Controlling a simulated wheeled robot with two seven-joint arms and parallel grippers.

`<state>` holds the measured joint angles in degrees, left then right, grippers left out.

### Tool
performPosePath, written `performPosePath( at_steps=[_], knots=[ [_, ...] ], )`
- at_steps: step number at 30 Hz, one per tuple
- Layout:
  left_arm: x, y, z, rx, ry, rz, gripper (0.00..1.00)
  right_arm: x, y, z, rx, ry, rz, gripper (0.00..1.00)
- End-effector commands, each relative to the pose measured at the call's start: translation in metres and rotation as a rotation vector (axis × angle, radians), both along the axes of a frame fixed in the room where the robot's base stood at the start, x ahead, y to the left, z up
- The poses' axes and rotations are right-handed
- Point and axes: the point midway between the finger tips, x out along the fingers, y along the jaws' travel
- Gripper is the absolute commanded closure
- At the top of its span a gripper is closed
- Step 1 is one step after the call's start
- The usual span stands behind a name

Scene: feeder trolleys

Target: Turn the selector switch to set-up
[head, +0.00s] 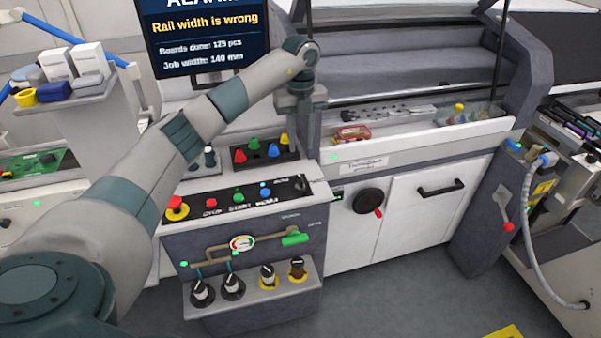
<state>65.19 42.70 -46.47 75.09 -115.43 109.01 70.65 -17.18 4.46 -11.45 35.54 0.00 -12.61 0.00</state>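The operating panel (235,196) is a dark strip on the front of the grey machine. At its right end is a small dark knob (299,184), which looks like the selector switch; its labels and setting are too small to read. My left arm reaches across from the left and bends down above the panel's right end. My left gripper (304,130) points down, above and behind the dark knob and apart from it. Its fingers are too small and dark to tell open from shut. My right gripper is not in view.
Left along the panel are blue (265,191), green (238,197) and red (211,204) buttons and an emergency stop (177,208). Coloured knobs (254,144) stand behind. Below are a green-handled valve (295,239) and a shelf of dark knobs. The screen (207,35) reads "Rail width is wrong".

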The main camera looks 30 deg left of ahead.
Motion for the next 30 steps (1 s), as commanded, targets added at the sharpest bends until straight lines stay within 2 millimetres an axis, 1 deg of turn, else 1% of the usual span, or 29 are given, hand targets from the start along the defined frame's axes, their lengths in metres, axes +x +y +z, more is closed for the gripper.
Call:
performPosePath(
  at_steps=[1,3,12,18,24,30],
  knots=[
    [-0.001,0.000,-0.007,0.000,0.006,0.000,0.72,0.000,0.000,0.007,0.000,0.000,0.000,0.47],
    [-0.001,0.000,-0.019,0.000,0.006,-0.001,0.72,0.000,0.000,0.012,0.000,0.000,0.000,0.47],
    [-0.002,0.000,-0.074,-0.001,0.005,-0.001,0.72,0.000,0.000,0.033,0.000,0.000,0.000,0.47],
    [-0.001,0.000,-0.105,-0.001,0.003,0.000,0.72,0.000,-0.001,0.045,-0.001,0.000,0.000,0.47],
    [0.000,-0.001,-0.124,-0.002,0.001,0.000,0.72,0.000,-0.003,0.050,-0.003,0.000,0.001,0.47],
    [0.000,0.000,-0.130,0.000,0.000,-0.001,0.72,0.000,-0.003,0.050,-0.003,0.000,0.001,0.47]
  ],
)
